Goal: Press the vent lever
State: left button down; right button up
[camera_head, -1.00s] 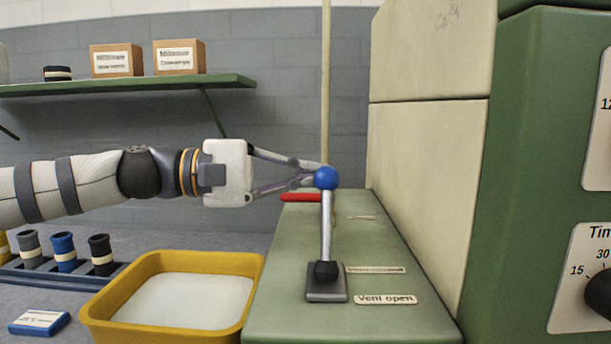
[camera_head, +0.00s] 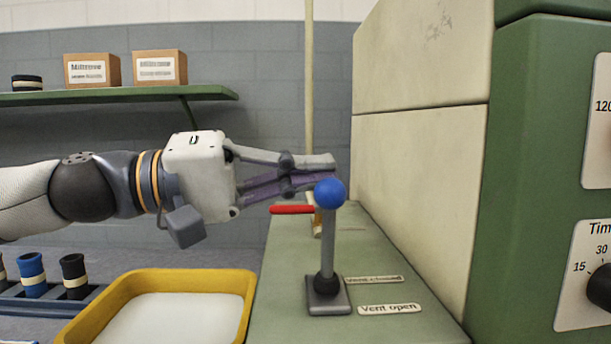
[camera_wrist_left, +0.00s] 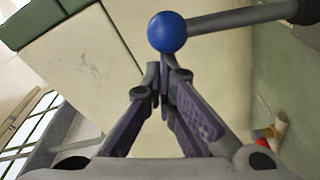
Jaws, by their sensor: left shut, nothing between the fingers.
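The vent lever (camera_head: 327,240) is a grey metal rod with a blue ball knob (camera_head: 330,193), standing nearly upright on a dark square base (camera_head: 328,295) on the green bench. The labels "Vent closed" (camera_head: 373,279) and "Vent open" (camera_head: 389,308) lie to the right of its base. My left gripper (camera_head: 325,165) is shut and empty, its fingertips just above and behind the knob. In the left wrist view the knob (camera_wrist_left: 167,32) is right at the fingertips (camera_wrist_left: 163,62); I cannot tell whether they touch. My right gripper is not in view.
A red handle (camera_head: 291,210) sticks out behind the lever. A pale cream block (camera_head: 420,160) and green machine (camera_head: 530,150) stand close on the right. A yellow tray (camera_head: 245,300) and a rack of bottles (camera_head: 35,300) are at lower left. A shelf (camera_head: 120,95) holds boxes.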

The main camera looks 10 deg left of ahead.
pick_arm(q)
jog(key=shift+s+d+f+m+b, duration=0.1)
jog(key=shift+s+d+m+b, duration=0.15)
jog(key=shift+s+m, duration=0.5)
jog(key=shift+s+d+f+m+b, duration=0.1)
jog(key=shift+s+d+m, duration=0.15)
jog(key=shift+s, duration=0.9)
jog(key=shift+s+d, duration=0.1)
jog(key=v, duration=1.2)
